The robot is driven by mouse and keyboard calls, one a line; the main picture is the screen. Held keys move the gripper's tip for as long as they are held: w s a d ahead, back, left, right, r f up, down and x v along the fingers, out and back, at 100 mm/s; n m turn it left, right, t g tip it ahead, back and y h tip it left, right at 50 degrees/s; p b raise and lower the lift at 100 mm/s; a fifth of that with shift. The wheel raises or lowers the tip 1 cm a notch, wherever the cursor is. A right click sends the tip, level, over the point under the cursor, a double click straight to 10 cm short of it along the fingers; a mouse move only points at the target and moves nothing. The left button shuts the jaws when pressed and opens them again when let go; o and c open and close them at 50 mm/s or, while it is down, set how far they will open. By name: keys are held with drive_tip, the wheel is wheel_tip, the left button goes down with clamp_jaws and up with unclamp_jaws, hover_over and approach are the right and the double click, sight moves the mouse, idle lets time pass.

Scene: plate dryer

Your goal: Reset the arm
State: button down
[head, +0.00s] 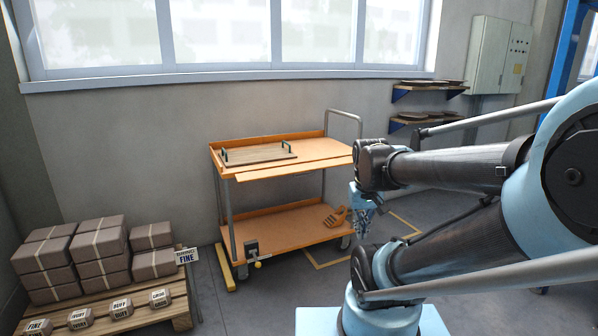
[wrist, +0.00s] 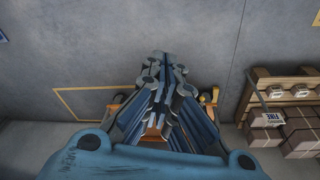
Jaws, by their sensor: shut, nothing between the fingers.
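My gripper (head: 364,212) hangs below the end of my blue and black arm, to the right of the orange cart (head: 290,220). In the wrist view my gripper (wrist: 161,70) shows with its blue fingers drawn together and nothing between them. The floor lies beyond the fingertips. Small orange parts show on both sides of the fingers in the wrist view; most of what is behind the gripper there is hidden.
The cart carries a wooden tray (head: 258,153) with dark green handles on top and an orange item (head: 335,216) on its lower shelf. A pallet (head: 150,310) of brown boxes stands at lower left. Wall shelves (head: 428,90) and a grey cabinet (head: 497,58) are behind my arm.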

drive_tip(key=shift+m, duration=0.4)
drive_tip(key=s+f, duration=0.2)
drive_tip(key=s, duration=0.1)
drive_tip(key=s+d, duration=0.1)
drive_tip(key=shift+s+f, duration=0.4)
